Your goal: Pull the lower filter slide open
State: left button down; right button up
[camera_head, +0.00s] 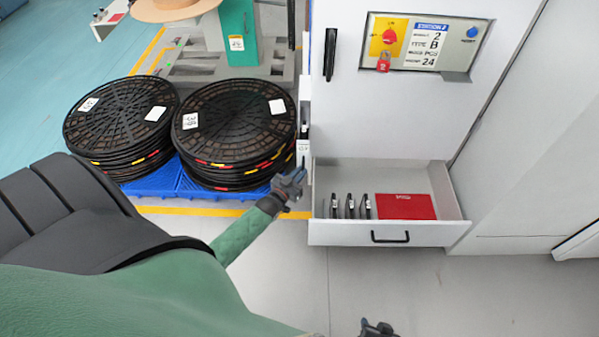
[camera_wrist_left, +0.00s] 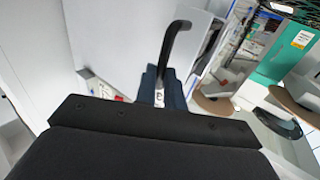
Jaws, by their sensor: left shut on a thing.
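The lower filter slide (camera_head: 303,152) is a narrow pale strip with a small label at the left side of the white cabinet; most of it is hidden. My left gripper (camera_head: 290,188) is at the cabinet's lower left edge, just left of the open drawer, and shut on the lower filter slide. In the left wrist view the dark blue fingers (camera_wrist_left: 163,88) are close together beside a small white label; the grip point itself is hard to see. My right gripper (camera_head: 378,328) shows only in part at the bottom edge; its fingers cannot be made out.
An open drawer (camera_head: 345,233) holds several black upright pieces and a red booklet (camera_head: 405,206). Two stacks of black reels (camera_head: 235,120) stand on a blue pallet (camera_head: 195,188) at left. A door handle (camera_head: 331,55) and control panel (camera_head: 425,45) are above. Floor at lower right is clear.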

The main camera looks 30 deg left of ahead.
pick_arm(q)
jog(key=c, duration=1.8)
grip_release()
jog(key=shift+o, duration=0.2)
pick_arm(e)
jog(key=shift+s+f, duration=0.1)
pick_arm(q)
jog(key=s, duration=0.7)
jog(key=shift+s+a, duration=0.2)
jog(key=shift+s, duration=0.2)
pick_arm(e)
notch_tip(320, 180, down, 2)
jog(key=shift+r, duration=0.2)
